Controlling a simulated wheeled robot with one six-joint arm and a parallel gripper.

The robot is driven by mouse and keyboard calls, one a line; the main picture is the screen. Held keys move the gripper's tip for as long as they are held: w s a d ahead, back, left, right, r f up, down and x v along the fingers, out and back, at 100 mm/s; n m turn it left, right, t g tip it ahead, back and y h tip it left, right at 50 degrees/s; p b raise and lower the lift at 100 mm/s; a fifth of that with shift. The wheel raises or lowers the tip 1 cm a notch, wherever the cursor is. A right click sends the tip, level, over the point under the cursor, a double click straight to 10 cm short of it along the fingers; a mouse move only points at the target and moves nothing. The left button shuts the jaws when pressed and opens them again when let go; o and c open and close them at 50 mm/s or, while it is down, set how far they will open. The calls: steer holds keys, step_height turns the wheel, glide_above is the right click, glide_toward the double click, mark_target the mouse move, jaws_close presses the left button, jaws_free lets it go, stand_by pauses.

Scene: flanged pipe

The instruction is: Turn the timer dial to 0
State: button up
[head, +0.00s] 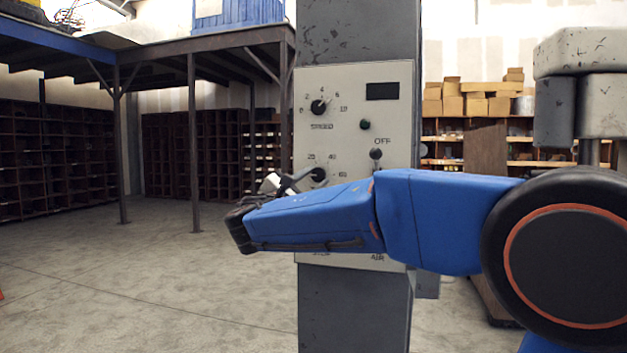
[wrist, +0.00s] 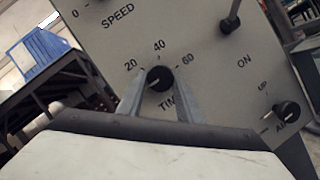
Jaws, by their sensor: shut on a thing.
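The timer dial (wrist: 160,78) is a round black knob on a pale grey panel (wrist: 190,40), with 20, 40 and 60 printed around it. A light mark on its face points to the lower left in the wrist view. My gripper (wrist: 160,92) is shut on the dial, one finger on each side. The 0 of the timer scale is not visible; a finger covers that area. In the head view the timer dial (head: 318,174) shows just above my blue arm, with my gripper (head: 298,181) at it. My arm hides the lower panel.
A toggle switch (head: 376,154) sits at the right, under OFF. Another black knob (wrist: 286,112) is at the right in the wrist view. Open floor lies left.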

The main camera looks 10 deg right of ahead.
steer(key=shift+f, duration=0.1)
stand_by(0.4)
steer(key=o, duration=1)
steer(key=shift+s, duration=0.1)
steer(key=v, duration=1.7)
steer(key=shift+s+a, duration=0.1)
